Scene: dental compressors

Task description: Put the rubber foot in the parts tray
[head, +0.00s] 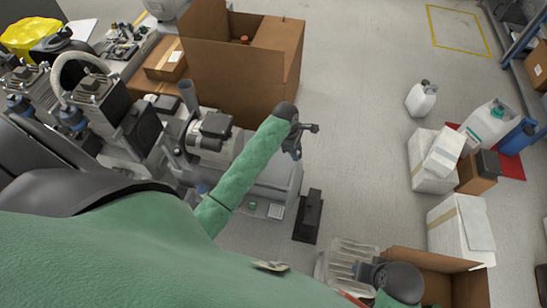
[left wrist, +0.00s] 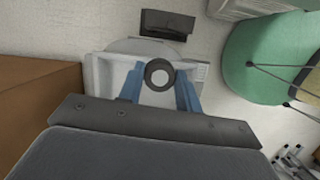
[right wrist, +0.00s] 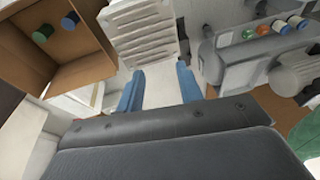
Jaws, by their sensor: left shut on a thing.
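A dark rubber foot, a round ring with a pale centre (left wrist: 159,75), is between the blue fingers of my left gripper (left wrist: 160,88), which is shut on it. In the head view my left gripper (head: 295,148) hangs at the end of the green arm, and the foot cannot be made out there. Below it in the left wrist view is a pale grey, light-rimmed surface (left wrist: 104,72); I cannot tell whether this is the parts tray. My right gripper (right wrist: 158,88) is open and empty, with a pale ribbed part (right wrist: 145,35) ahead of it.
A tall open cardboard box (head: 235,70) stands behind my left arm. A black block (head: 310,215) is on the floor side. Compressors (head: 105,110) fill the left. Another open box (head: 440,285) is near my right arm. The middle floor is clear.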

